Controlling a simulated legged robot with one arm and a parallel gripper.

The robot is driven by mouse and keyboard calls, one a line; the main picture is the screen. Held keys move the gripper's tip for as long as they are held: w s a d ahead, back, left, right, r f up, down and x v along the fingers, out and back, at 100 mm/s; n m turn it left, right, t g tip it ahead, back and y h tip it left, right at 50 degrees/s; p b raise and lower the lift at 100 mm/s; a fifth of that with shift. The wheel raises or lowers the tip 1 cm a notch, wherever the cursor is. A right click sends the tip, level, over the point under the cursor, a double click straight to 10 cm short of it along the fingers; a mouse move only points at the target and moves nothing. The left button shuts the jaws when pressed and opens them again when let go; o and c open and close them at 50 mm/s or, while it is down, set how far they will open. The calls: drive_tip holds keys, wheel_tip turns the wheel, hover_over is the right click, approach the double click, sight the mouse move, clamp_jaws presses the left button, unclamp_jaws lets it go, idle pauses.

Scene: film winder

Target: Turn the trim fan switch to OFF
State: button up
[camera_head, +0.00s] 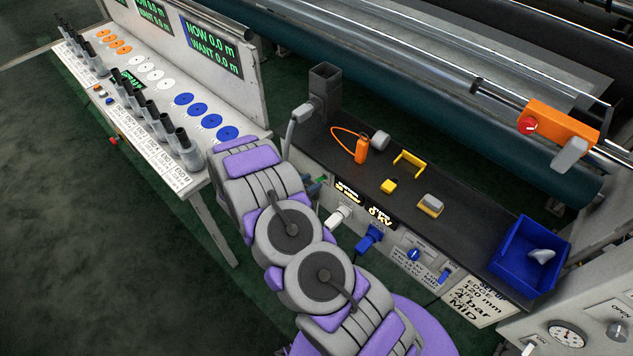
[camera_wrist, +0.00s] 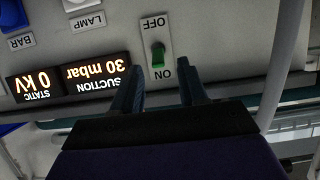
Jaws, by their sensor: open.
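The lever lies toward the ON end. No name for the switch is readable. My gripper (camera_wrist: 162,88) is open and empty, its two dark fingers just below the switch, one to each side of it in the picture. I cannot tell the exact gap to the panel.
Left of the switch are lit displays (camera_wrist: 68,79) reading suction 30 mbar and static 0 kV. A pale cable or tube (camera_wrist: 286,65) runs down at the right. On the dark shelf (camera_head: 460,240) above the panel are an orange tool (camera_head: 361,150), yellow pieces and a blue bin (camera_head: 528,257).

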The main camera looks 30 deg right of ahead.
sight(316, 180)
drive_tip(key=shift+x, duration=2)
drive_tip(key=shift+r, duration=0.1)
clamp_jaws()
